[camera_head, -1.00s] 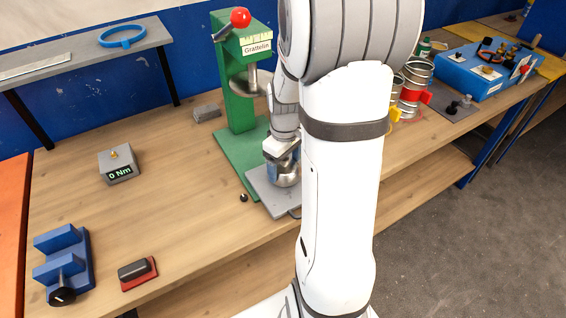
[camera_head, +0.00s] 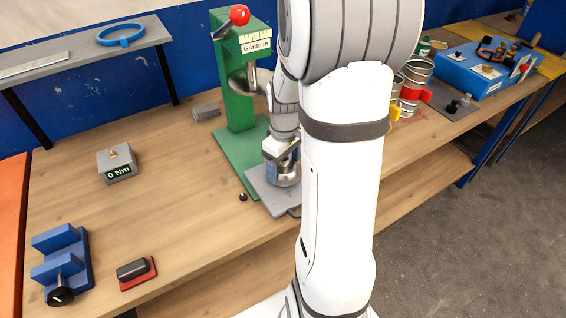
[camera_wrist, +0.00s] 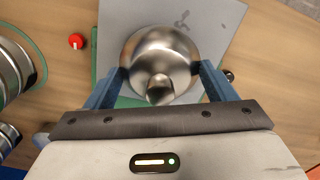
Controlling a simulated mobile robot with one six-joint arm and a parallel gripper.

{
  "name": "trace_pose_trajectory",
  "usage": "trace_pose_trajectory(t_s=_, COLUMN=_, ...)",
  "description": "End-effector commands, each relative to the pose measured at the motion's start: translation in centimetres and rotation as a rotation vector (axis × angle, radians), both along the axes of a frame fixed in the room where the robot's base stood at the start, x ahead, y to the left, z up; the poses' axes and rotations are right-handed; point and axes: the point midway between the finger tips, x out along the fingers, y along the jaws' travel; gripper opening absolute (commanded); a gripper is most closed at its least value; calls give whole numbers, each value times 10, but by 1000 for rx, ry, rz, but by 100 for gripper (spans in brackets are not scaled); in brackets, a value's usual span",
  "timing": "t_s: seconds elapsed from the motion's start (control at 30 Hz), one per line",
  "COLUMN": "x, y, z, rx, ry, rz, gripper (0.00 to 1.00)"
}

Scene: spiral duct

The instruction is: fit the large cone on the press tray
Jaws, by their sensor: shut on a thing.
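The large cone (camera_wrist: 160,52) is a shiny, rounded metal piece with a small knob. In the wrist view it sits between the two blue fingers of my gripper (camera_wrist: 162,80), which is shut on it. The grey press tray (camera_wrist: 214,18) shows beneath and around it. In the head view the cone (camera_head: 287,172) is at or just above the tray (camera_head: 262,190); I cannot tell whether it touches. The green press (camera_head: 238,100) with its red ball handle stands behind. My arm hides part of the tray's right side.
A torque meter (camera_head: 117,163) reading 0 Nm, a blue vise (camera_head: 62,262) and a red-based block (camera_head: 136,272) are to the left. Metal duct rings (camera_head: 415,82) stand to the right.

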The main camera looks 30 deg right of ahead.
Motion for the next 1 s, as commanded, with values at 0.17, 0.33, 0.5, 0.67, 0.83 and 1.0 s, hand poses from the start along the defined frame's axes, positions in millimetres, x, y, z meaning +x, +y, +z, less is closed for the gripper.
trace_pose_trajectory(t_s=0.17, x=0, y=0, z=-3, rx=-1, ry=-1, rz=0, gripper=40)
trace_pose_trajectory(t_s=0.33, x=0, y=0, z=-2, rx=-1, ry=-1, rz=1, gripper=40)
trace_pose_trajectory(t_s=0.5, x=0, y=0, z=-2, rx=-1, ry=-1, rz=1, gripper=40)
trace_pose_trajectory(t_s=0.67, x=0, y=0, z=-5, rx=-1, ry=-1, rz=1, gripper=40)
trace_pose_trajectory(t_s=0.83, x=0, y=1, z=-10, rx=-1, ry=-1, rz=2, gripper=40)
trace_pose_trajectory(t_s=1.0, x=0, y=1, z=-11, rx=-1, ry=-1, rz=2, gripper=40)
